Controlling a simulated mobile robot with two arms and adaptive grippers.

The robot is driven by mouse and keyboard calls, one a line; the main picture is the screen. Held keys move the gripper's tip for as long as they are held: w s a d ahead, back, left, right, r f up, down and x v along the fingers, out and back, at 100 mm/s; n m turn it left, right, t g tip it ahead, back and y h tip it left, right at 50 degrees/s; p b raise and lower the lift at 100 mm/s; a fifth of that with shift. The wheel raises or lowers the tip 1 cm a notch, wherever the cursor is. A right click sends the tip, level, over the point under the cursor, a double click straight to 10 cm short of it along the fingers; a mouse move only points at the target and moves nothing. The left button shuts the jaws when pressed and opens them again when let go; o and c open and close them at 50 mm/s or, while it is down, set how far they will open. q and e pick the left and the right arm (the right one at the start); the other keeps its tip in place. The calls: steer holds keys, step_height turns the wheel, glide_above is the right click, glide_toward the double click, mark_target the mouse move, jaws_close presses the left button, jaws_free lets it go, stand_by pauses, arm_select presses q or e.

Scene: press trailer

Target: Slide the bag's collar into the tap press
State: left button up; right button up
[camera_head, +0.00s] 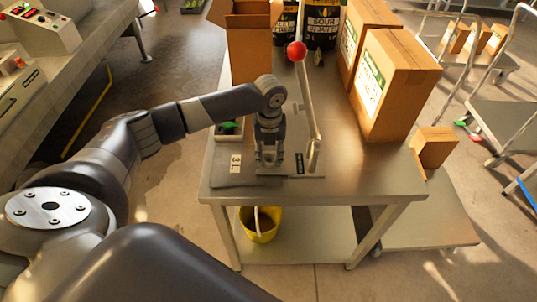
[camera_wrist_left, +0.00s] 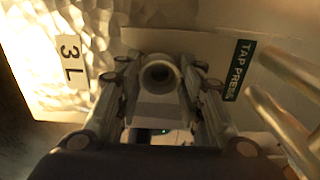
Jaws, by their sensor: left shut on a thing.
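The tap press (camera_head: 312,125) stands at the table's front, with an upright lever topped by a red ball (camera_head: 297,51). Its labelled base plate also shows in the left wrist view (camera_wrist_left: 238,70). The bag (camera_head: 222,180) lies flat beside the press on its left; its silvery surface and 3L label fill the upper left of the left wrist view (camera_wrist_left: 95,28). My left gripper (camera_head: 268,162) points down beside the lever, shut on the bag's collar (camera_wrist_left: 158,76), a round grey ring between the fingers. The collar's seat in the press is hidden. My right gripper is out of view.
The metal table (camera_head: 370,170) carries tall cartons (camera_head: 395,85) at the right, an open carton (camera_head: 249,50) and dark sacks (camera_head: 322,22) behind. A small tray (camera_head: 229,130) sits behind my gripper. A yellow bucket (camera_head: 259,226) stands on the lower shelf. The table's front right is clear.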

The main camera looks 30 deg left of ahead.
arm_select(q)
steer(key=o, duration=1.1)
steer(key=shift+o, duration=0.2)
step_height(320, 180, up, 8)
steer(key=shift+f, duration=0.25)
